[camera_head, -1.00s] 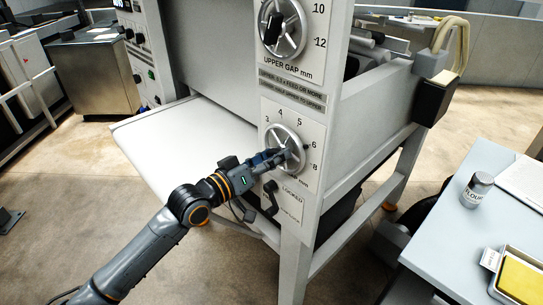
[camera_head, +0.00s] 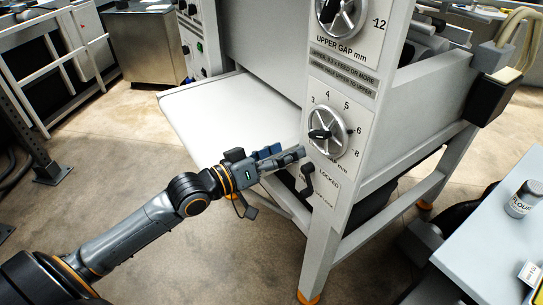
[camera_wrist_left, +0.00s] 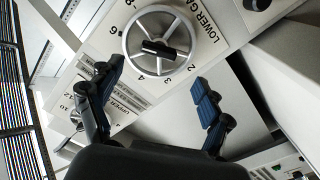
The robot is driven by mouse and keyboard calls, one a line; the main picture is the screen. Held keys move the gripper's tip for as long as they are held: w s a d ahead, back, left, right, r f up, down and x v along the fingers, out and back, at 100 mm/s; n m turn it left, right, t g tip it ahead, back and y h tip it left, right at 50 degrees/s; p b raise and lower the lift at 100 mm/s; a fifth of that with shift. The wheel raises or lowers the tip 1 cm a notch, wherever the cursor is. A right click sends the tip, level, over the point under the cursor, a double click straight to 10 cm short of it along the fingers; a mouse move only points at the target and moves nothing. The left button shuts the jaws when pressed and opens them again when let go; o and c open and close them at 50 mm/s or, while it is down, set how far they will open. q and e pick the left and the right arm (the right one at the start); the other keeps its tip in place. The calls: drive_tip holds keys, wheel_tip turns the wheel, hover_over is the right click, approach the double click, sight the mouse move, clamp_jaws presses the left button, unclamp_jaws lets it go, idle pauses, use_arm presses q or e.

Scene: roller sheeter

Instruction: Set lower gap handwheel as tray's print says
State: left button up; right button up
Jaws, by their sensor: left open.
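The tray with the print is out of view; a small printed card (camera_head: 531,273) shows at the right edge, too small to read.
A black lock lever (camera_head: 307,180) sits below the dial by the word LOCKED. The upper gap handwheel (camera_head: 342,14) is above. A white feed table (camera_head: 225,118) juts out behind my left arm. A flour jar (camera_head: 523,199) stands on the side table (camera_head: 480,235).

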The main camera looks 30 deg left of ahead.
use_arm(q)
drive_tip(key=shift+v, duration=1.75)
drive_tip(key=s+d+f+m+g+y, duration=0.1)
drive_tip(key=s+f+g+y, duration=0.15)
drive_tip(key=f, duration=0.45)
drive_tip(key=s+d+f+g+y, duration=0.2)
drive_tip(key=s+f, duration=0.2)
drive_tip(key=f, duration=0.3)
drive_tip(key=s+f+m+g+y, duration=0.1)
drive_tip(key=s+f+g+y, duration=0.1)
drive_tip(key=s+f+g, duration=0.35)
drive_tip(key=s+f+g+y, duration=0.2)
drive_tip(key=s+f, duration=0.4)
drive_tip(key=s, duration=0.4)
wheel_tip(320, 180, down, 24)
drive_tip(key=s+g, duration=0.1)
drive_tip(key=g, duration=0.1)
drive_tip(key=s+a+f, duration=0.3)
drive_tip(key=s+f, duration=1.4)
drive_tip(key=shift+s+a+f+m+g, duration=0.2)
drive_tip(key=shift+s+f+m+g, duration=0.1)
drive_tip(key=shift+g, duration=0.1)
